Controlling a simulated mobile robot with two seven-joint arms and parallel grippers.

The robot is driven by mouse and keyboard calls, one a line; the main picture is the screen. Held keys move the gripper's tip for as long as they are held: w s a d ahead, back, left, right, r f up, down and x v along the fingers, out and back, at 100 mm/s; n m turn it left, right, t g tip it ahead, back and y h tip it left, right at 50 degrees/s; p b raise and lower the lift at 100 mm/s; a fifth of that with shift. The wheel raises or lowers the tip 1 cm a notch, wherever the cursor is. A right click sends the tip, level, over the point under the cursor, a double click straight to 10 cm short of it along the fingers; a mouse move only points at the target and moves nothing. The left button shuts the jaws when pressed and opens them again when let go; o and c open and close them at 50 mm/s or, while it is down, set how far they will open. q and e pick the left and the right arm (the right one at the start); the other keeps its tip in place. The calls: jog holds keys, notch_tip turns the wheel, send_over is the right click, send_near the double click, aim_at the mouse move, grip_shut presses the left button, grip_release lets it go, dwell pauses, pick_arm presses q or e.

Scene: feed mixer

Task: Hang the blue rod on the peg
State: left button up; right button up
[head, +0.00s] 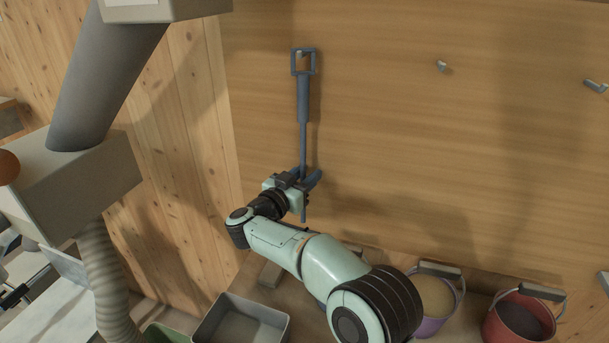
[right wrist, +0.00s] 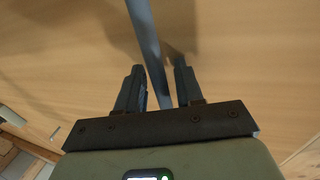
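The blue rod (head: 303,105) hangs upright against the wooden board, with a square loop (head: 303,62) at its top. A peg tip shows inside the loop, so the loop appears to be around the peg. My right gripper (head: 305,178) is at the lower part of the rod, its fingers spread on either side. In the right wrist view the rod (right wrist: 146,35) passes between the two fingers (right wrist: 160,85), with gaps showing beside it. My left gripper is not in view.
Two more pegs (head: 441,66) (head: 596,87) stick out of the board (head: 400,130) to the right. Below stand a grey bin (head: 240,318), a purple bucket (head: 437,305) and a red bucket (head: 522,315). Grey machinery with a pipe (head: 105,75) stands at the left.

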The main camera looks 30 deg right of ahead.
jog(key=shift+w+a, duration=0.15)
jog(key=shift+w, duration=0.1)
jog(key=shift+a+t, duration=0.3)
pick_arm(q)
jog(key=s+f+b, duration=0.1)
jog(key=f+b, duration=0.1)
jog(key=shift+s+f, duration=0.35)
pick_arm(e)
jog(key=v, duration=1.2)
jog(key=shift+s+a+r, duration=0.15)
jog(key=shift+s+a, duration=0.15)
jog(key=shift+s, duration=0.05)
